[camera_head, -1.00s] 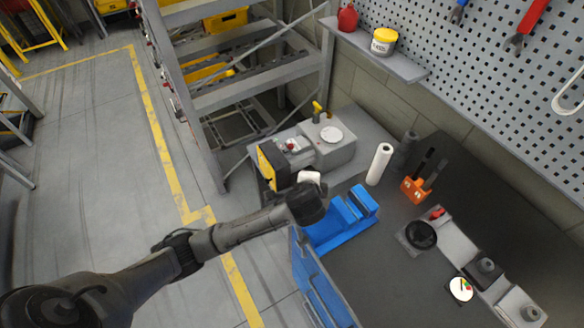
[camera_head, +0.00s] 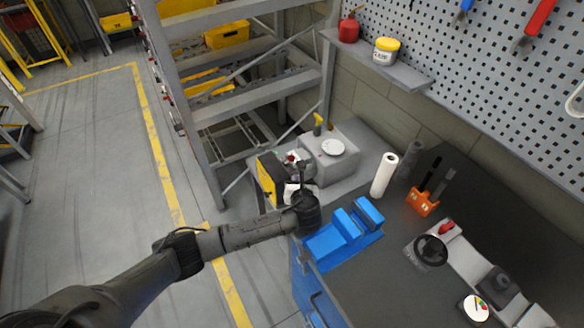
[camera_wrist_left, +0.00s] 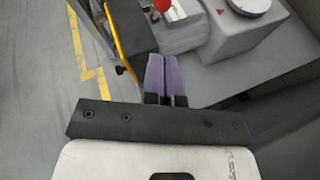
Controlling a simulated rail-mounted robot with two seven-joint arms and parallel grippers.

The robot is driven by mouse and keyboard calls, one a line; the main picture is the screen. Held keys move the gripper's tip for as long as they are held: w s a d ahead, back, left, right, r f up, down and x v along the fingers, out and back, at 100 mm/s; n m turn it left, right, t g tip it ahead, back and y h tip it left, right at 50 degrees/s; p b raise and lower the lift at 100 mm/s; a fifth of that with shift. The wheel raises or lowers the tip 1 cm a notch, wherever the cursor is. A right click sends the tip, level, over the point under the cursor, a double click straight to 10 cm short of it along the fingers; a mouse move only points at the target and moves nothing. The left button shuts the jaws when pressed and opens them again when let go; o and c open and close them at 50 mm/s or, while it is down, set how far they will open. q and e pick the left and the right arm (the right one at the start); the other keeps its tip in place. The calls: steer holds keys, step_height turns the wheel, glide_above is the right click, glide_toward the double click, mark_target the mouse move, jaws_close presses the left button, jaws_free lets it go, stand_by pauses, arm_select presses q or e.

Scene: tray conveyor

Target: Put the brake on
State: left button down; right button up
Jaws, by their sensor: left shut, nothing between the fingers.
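A grey machine box (camera_head: 325,165) stands on the bench's far end. It has a yellow-handled lever (camera_head: 318,121), a pale round disc (camera_head: 333,147) and a small unit with a red knob (camera_head: 291,157). The red knob (camera_wrist_left: 163,5) also shows at the top of the left wrist view. I cannot tell which part is the brake. My left gripper (camera_wrist_left: 167,72) is shut and empty, its purple fingers pointing at the grey unit below the knob. Contact is unclear. In the head view the gripper is beside that unit, partly hidden by my wrist. My right gripper is not in view.
A yellow-faced panel (camera_head: 268,178) is close to my left gripper. A blue vise (camera_head: 340,238), white roll (camera_head: 384,175) and orange tool holder (camera_head: 422,202) stand on the bench. A grey rack (camera_head: 245,95) is behind; the floor at left is clear.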

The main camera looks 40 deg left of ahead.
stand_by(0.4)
arm_select(q)
steer(key=b+x, duration=0.3)
steer(key=x, duration=0.7)
stand_by(0.4)
